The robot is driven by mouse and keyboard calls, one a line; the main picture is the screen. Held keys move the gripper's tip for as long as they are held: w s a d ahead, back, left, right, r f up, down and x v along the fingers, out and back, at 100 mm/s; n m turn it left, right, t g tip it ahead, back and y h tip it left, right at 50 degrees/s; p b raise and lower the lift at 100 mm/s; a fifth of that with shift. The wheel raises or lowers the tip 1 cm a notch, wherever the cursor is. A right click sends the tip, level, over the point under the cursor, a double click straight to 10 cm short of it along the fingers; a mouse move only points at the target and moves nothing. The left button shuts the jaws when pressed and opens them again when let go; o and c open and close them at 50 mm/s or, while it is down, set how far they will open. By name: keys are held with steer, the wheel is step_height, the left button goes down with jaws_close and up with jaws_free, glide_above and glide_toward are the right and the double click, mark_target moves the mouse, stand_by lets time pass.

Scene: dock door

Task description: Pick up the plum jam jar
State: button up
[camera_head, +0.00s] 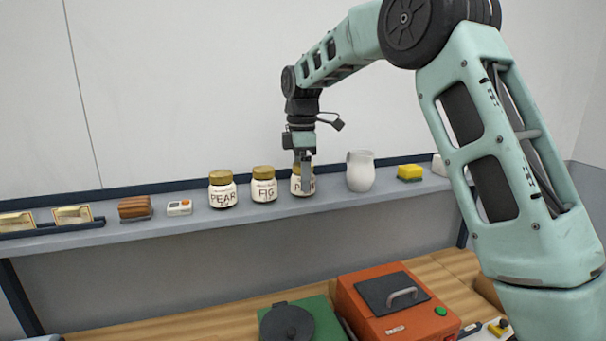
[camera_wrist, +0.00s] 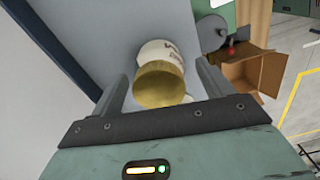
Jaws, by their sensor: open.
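A white jar with a gold lid (camera_head: 296,186) stands on the grey shelf, the rightmost of three jars. Its label starts with "P"; the rest is hidden behind my gripper (camera_head: 305,168). My gripper points down at this jar, with its fingers at the lid and label. In the wrist view, the gold lid (camera_wrist: 160,86) and part of the white body appear between the two open fingers of my gripper (camera_wrist: 162,72). I cannot tell whether either finger touches the jar.
The pear jar (camera_head: 222,191) and fig jar (camera_head: 264,186) stand to the left on the shelf (camera_head: 150,224). A white pitcher (camera_head: 360,171) stands close on the right, then a yellow sponge (camera_head: 410,173). The wall is right behind.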

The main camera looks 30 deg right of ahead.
steer(key=shift+f, duration=0.35)
steer(key=c, duration=1.2)
steer(key=shift+c, duration=0.3)
steer(key=shift+r, duration=0.15)
